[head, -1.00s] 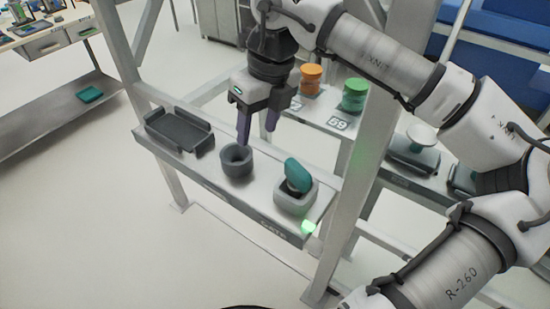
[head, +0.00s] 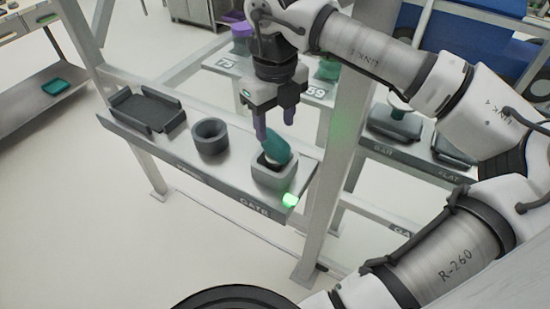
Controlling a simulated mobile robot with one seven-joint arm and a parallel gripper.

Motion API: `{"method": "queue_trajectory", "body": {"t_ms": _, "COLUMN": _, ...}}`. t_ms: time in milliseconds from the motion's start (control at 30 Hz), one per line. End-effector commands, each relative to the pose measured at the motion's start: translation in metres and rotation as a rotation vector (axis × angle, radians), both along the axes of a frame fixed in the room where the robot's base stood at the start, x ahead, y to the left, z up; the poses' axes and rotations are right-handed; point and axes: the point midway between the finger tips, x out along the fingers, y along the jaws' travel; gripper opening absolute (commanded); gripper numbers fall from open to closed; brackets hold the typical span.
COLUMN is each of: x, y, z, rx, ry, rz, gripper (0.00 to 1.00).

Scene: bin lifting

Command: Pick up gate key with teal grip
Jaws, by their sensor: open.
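The gate key's teal grip (head: 276,147) stands up, slightly tilted, from a square grey socket block (head: 273,176) at the right end of the shelf. The part of the key below the grip is hidden in the block. My gripper (head: 275,128) points down with its two purple fingers apart and empty. In the picture its fingertips are just above and around the top of the teal grip. I cannot tell whether they touch it.
The shelf (head: 233,168) also holds a round dark grey cup (head: 210,136) in the middle and a dark tray (head: 147,108) at the left. A green light (head: 290,200) glows at its front right corner. A frame post (head: 340,150) stands close on the right.

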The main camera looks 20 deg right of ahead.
Motion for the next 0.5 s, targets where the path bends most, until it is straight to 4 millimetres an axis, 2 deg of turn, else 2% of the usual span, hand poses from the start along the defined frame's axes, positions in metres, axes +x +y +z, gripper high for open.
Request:
{"method": "queue_trajectory", "body": {"t_ms": 200, "x": -0.002, "y": 0.001, "z": -0.037, "rx": 0.003, "ry": 0.000, "rz": 0.000, "gripper": 0.51}}
{"method": "queue_trajectory", "body": {"t_ms": 300, "x": -0.002, "y": 0.001, "z": -0.043, "rx": 0.002, "ry": -0.003, "rz": 0.000, "gripper": 0.51}}
{"method": "queue_trajectory", "body": {"t_ms": 500, "x": -0.002, "y": 0.001, "z": -0.042, "rx": 0.001, "ry": -0.003, "rz": 0.000, "gripper": 0.50}}
